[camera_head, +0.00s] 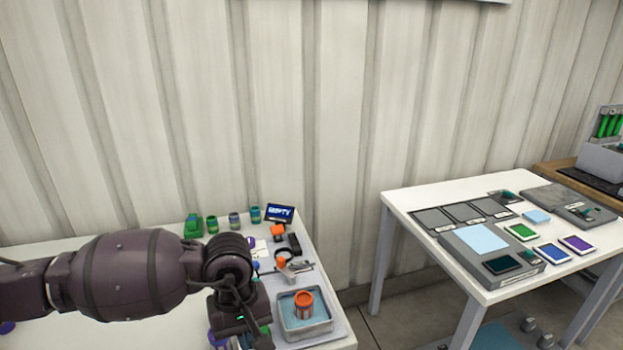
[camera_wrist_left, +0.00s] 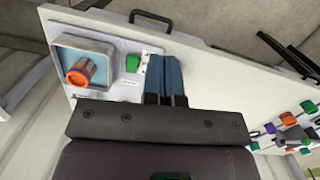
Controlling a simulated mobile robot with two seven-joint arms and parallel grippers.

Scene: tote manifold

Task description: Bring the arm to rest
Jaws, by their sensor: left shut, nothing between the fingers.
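My left arm comes in from the left in the head view and hangs over the right end of the left white table (camera_head: 60,262). In the left wrist view my left gripper (camera_wrist_left: 164,62) shows its two blue-grey fingers close together, shut and empty, pointing at the white tabletop. In the head view the fingers are hidden behind the wrist. An orange-ringed cylinder (camera_head: 304,304) stands in a grey tray with a blue floor (camera_head: 322,326), right of my wrist. The cylinder (camera_wrist_left: 82,72) and tray (camera_wrist_left: 60,45) also show in the left wrist view, left of the fingers. My right gripper does not show.
A green block (camera_wrist_left: 132,62) lies near the fingers. Several small cylinders and a dark sign (camera_head: 279,213) stand at the table's back. A second white table (camera_head: 410,196) with panels and coloured tiles stands right, across a floor gap. A corrugated wall (camera_head: 330,120) is behind.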

